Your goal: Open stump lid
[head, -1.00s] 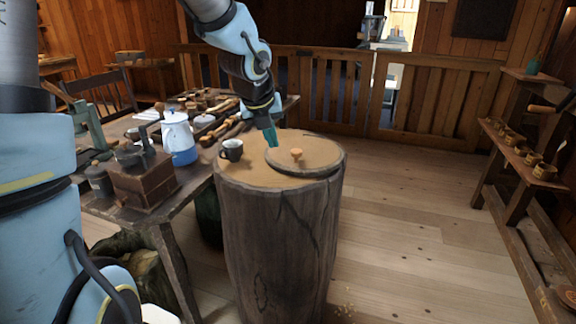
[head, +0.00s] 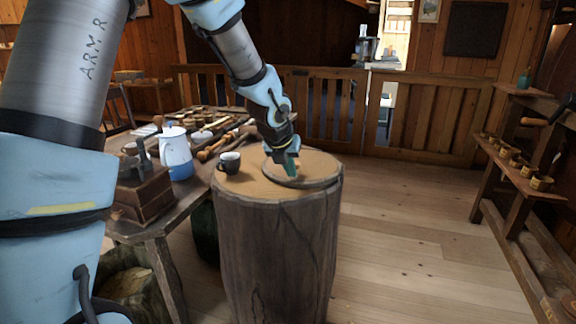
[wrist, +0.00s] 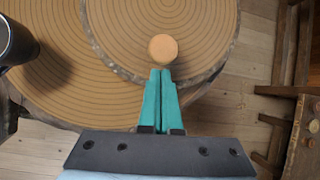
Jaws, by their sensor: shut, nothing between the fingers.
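The stump (head: 268,235) stands upright on the floor, with a round wooden lid (head: 322,172) on its top. The lid lies flat, and its ringed surface fills the top of the wrist view (wrist: 190,25). A round orange-tan knob (wrist: 162,48) sits on the lid. My gripper (head: 291,172) is over the lid with its teal fingers pointing down. In the wrist view the fingertips (wrist: 160,72) are together just below the knob in the picture, with nothing between them; I cannot tell whether they touch it. In the head view the gripper hides the knob.
A dark cup (head: 229,162) stands on the stump left of the lid. A workbench on the left holds a white and blue pot (head: 176,155), a wooden box (head: 143,190) and tools. A shelf (head: 515,165) stands at right. Floor right of the stump is clear.

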